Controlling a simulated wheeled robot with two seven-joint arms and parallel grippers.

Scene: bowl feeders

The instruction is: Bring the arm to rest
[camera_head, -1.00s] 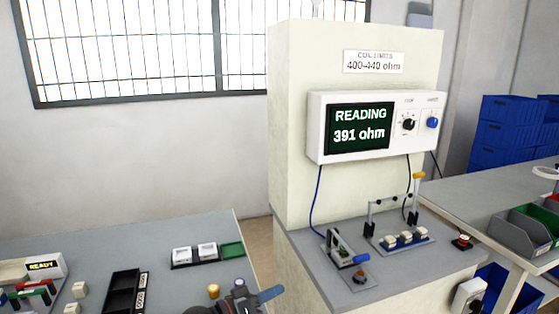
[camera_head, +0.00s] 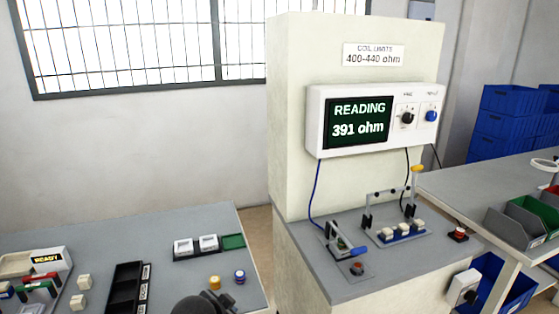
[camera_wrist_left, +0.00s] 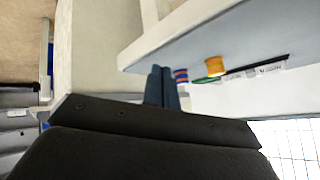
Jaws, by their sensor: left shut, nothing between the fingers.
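My left gripper shows in the left wrist view (camera_wrist_left: 163,87), its two blue fingers side by side, shut and empty. In the head view only a dark rounded part of my left arm shows at the bottom edge; the fingers cannot be made out there. In the wrist view a blue-and-red spool (camera_wrist_left: 181,75) and a yellow-orange spool (camera_wrist_left: 214,66) appear just beyond the fingertips, apart from them. In the head view the orange spool (camera_head: 214,283) and the blue spool (camera_head: 239,277) stand on the left table. My right gripper is not in view.

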